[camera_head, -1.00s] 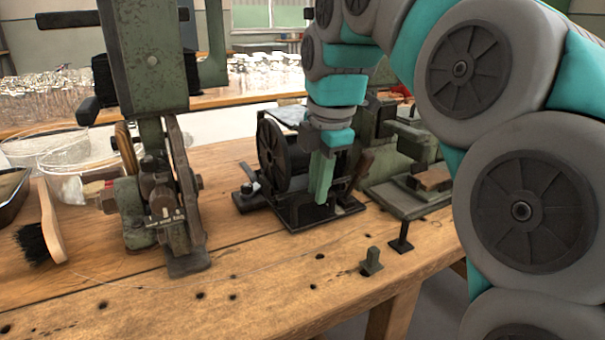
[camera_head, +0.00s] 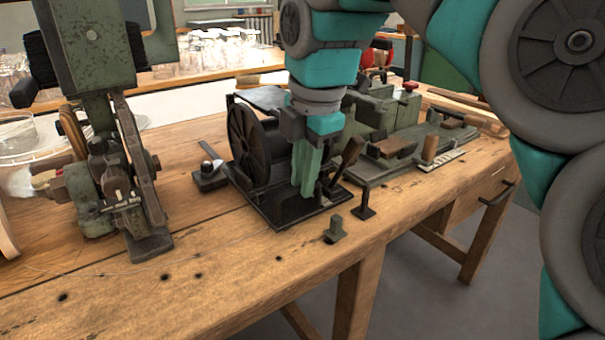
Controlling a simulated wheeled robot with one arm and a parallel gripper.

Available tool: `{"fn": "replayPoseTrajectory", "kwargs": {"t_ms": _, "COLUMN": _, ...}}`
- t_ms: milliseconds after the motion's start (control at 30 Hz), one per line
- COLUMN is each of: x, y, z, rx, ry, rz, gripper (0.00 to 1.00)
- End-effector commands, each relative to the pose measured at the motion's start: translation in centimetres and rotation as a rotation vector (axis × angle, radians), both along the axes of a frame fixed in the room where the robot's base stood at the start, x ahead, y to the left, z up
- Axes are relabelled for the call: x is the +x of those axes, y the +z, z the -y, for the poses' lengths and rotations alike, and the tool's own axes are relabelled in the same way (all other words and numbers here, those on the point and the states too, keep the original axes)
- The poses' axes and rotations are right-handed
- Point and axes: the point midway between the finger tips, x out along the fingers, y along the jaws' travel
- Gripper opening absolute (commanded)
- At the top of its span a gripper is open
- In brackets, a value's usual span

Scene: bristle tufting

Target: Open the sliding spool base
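The spool base is a dark flat plate (camera_head: 282,217) on the wooden bench, with a black spool (camera_head: 250,143) standing on its left part. My gripper (camera_head: 308,190) points down over the right part of the plate, in front of the spool's right side. Its green fingers look close together, and I cannot tell whether they are apart or hold anything. A dark lever or handle (camera_head: 349,155) rises just right of the fingers. The fingers hide part of the plate and what lies behind them.
A green tufting machine (camera_head: 110,190) stands at the left. A small green block (camera_head: 335,230) and a black post (camera_head: 364,205) stand near the bench's front edge. A green vise-like machine (camera_head: 390,115) and wooden-handled tools are at the back right. The front left bench (camera_head: 190,290) is clear.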

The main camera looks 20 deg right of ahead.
Motion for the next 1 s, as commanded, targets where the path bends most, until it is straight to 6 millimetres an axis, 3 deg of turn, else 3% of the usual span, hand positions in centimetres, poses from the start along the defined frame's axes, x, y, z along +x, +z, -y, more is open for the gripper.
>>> {"fn": "replayPoseTrajectory", "kwargs": {"t_ms": 233, "x": 0.0, "y": 0.0, "z": 0.0, "rx": 0.0, "ry": 0.0, "rz": 0.0, "gripper": 0.46}}
{"fn": "replayPoseTrajectory", "kwargs": {"t_ms": 633, "x": 0.0, "y": 0.5, "z": 0.0, "rx": 0.001, "ry": 0.0, "rz": 0.003, "gripper": 0.46}}
{"fn": "replayPoseTrajectory", "kwargs": {"t_ms": 1000, "x": -0.7, "y": 4.3, "z": 0.1, "rx": 0.0, "ry": 0.0, "rz": 0.005, "gripper": 0.46}}
